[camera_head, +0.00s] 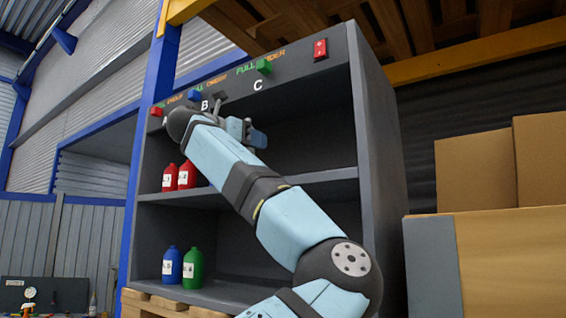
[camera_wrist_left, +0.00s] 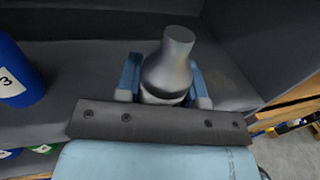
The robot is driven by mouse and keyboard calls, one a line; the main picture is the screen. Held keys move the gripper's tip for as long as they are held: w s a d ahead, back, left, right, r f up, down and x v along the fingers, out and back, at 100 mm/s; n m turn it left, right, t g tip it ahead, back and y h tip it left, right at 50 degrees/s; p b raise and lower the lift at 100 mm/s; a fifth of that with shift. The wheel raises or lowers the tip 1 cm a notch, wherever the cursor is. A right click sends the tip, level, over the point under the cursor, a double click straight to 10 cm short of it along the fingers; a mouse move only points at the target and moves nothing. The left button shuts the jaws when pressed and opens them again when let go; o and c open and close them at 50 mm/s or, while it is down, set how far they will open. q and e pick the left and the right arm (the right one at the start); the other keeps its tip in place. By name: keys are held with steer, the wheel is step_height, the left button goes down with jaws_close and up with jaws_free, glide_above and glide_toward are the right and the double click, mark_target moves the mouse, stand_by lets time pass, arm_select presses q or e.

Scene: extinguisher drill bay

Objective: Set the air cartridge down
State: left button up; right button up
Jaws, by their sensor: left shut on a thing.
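The air cartridge (camera_wrist_left: 170,62), a smooth grey bottle shape with a narrow neck and flared top, stands out between the fingers of my left gripper (camera_wrist_left: 165,88) in the left wrist view. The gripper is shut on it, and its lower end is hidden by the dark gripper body. In the head view my left gripper (camera_head: 246,132) is small, in front of the upper bay of the grey shelf unit (camera_head: 380,130). I cannot make out the cartridge clearly there. My right gripper is not in view.
Two red bottles (camera_head: 178,177) stand on the middle shelf. A blue bottle (camera_head: 171,266) and a green bottle (camera_head: 192,268) stand on the bottom shelf. A blue container marked 3 (camera_wrist_left: 18,75) is left of my gripper. Cardboard boxes (camera_head: 475,170) stand at right. The upper bay's right side looks clear.

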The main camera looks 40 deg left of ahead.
arm_select(q)
steer(key=w, duration=0.3)
steer(key=w+p, duration=0.1)
steer(key=w, duration=0.2)
steer(key=w+p, duration=0.1)
steer(key=w, duration=0.2)
steer(key=shift+d+r, duration=0.1)
steer(key=shift+d, duration=0.25)
steer(key=shift+w+p, duration=0.25)
steer(key=shift+p, duration=0.05)
step_height(320, 180, down, 3)
steer(key=shift+s+f+p, duration=0.1)
steer(key=shift+p, duration=0.4)
steer(key=shift+f, duration=0.3)
steer(key=shift+f+b, duration=0.2)
steer(key=shift+b, duration=0.2)
steer(key=o, duration=1)
steer(key=shift+r, duration=0.1)
